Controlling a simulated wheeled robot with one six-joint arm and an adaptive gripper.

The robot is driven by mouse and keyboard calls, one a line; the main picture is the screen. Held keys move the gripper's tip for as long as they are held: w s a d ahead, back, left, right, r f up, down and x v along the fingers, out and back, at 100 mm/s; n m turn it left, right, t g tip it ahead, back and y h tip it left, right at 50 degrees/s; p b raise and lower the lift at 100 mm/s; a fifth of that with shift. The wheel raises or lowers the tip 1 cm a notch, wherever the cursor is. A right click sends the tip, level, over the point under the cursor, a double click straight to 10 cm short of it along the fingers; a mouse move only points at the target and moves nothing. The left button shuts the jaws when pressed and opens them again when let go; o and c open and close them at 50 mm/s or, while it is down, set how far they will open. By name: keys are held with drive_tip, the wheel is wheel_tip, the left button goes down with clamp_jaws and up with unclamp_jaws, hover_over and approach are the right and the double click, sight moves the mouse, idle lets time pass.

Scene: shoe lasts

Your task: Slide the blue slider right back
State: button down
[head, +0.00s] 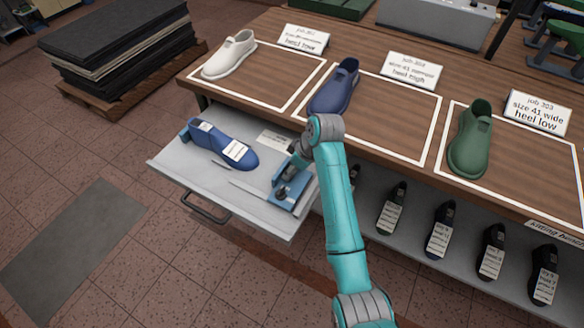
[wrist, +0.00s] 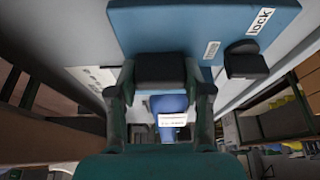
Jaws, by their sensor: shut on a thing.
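The blue slider (head: 292,186) is part of a fixture in the right half of the open drawer (head: 165,166). In the wrist view its blue plate (wrist: 185,25) fills the top and carries a dark knob (wrist: 246,62) beside a "lock" label. My gripper (wrist: 160,84) is shut on a dark block at the plate's lower edge, which looks like the slider's grip. In the head view my gripper (head: 298,152) is small and partly hidden by my wrist. A blue shoe last (head: 222,145) with white labels lies in the drawer, left of the slider.
The wooden bench (head: 375,88) above holds a white (head: 230,55), a blue (head: 335,88) and a green last (head: 470,140) inside white outlines with cards. Several dark labelled lasts (head: 440,230) stand on a lower shelf to the right.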

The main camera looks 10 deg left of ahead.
drive_tip(key=shift+s+d+f, duration=0.1)
drive_tip(key=shift+s+d, duration=0.05)
drive_tip(key=shift+d, duration=0.2)
drive_tip(key=shift+c, duration=2.4)
unclamp_jaws()
drive_tip(key=shift+d, duration=0.1)
drive_tip(key=shift+d+r, duration=0.1)
drive_tip(key=shift+r, duration=0.45)
drive_tip(key=v, duration=1.1)
